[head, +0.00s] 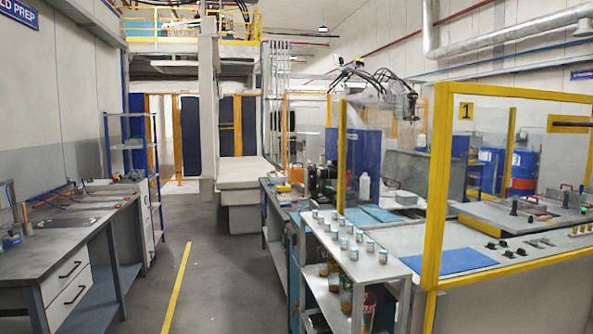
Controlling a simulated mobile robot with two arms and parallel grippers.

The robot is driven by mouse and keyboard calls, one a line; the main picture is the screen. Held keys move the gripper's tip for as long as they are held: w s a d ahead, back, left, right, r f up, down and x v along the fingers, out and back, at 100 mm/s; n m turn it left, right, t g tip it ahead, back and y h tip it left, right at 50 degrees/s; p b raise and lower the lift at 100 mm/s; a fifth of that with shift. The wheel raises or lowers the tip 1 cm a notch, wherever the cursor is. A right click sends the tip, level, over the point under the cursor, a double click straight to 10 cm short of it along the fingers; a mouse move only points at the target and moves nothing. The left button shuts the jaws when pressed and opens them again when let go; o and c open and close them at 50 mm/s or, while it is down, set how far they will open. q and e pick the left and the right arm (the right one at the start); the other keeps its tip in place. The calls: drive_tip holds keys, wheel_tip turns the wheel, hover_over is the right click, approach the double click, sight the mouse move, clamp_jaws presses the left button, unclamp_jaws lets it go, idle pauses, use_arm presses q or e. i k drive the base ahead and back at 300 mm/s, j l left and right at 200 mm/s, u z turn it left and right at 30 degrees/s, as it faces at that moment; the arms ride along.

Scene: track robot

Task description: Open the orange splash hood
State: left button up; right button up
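I cannot make out a clearly orange splash hood from here. The nearest match is a yellow-framed clear guard (441,190) marked with a 1, standing around a workbench at the right. Its frame looks yellow rather than orange, and I cannot tell whether it is the hood. Orange upright posts (237,125) show far back beyond the aisle. Neither of my grippers is in view.
A grey bench with white drawers (72,285) lines the left. A metal shelf trolley (385,270) with several small jars stands right of centre. Blue mats (457,260) lie on the right workbench. The aisle floor (225,270), with a yellow line, is clear.

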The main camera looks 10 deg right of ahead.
sight(298, 175)
drive_tip(key=i+u, duration=0.15)
drive_tip(key=i, duration=5.3)
drive_tip(key=j, duration=0.1)
